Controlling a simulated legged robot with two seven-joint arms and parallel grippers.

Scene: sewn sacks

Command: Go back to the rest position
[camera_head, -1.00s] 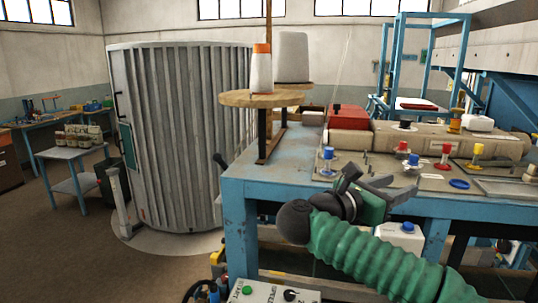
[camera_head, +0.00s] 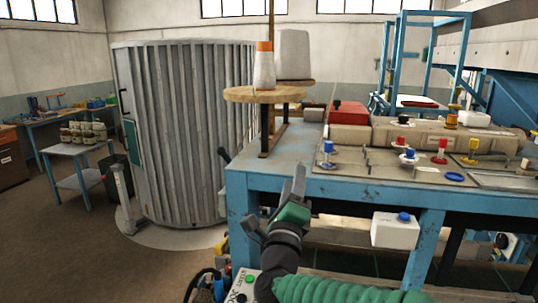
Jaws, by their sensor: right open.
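My right gripper (camera_head: 273,205) is open and empty. It is in front of the near left part of the blue workbench (camera_head: 345,187), below its top, with its fingers pointing up and to the left. One finger rises in front of the bench's front edge, the other sits lower left. My green ribbed sleeve runs off the bottom of the picture. My left gripper is not in view.
The bench top holds colored knobs (camera_head: 441,150), a red box (camera_head: 348,112) and a spool stand (camera_head: 264,95). A white container with a blue cap (camera_head: 395,231) is right of my gripper. A corrugated grey cylinder (camera_head: 185,130) stands left. The floor (camera_head: 80,250) at left is clear.

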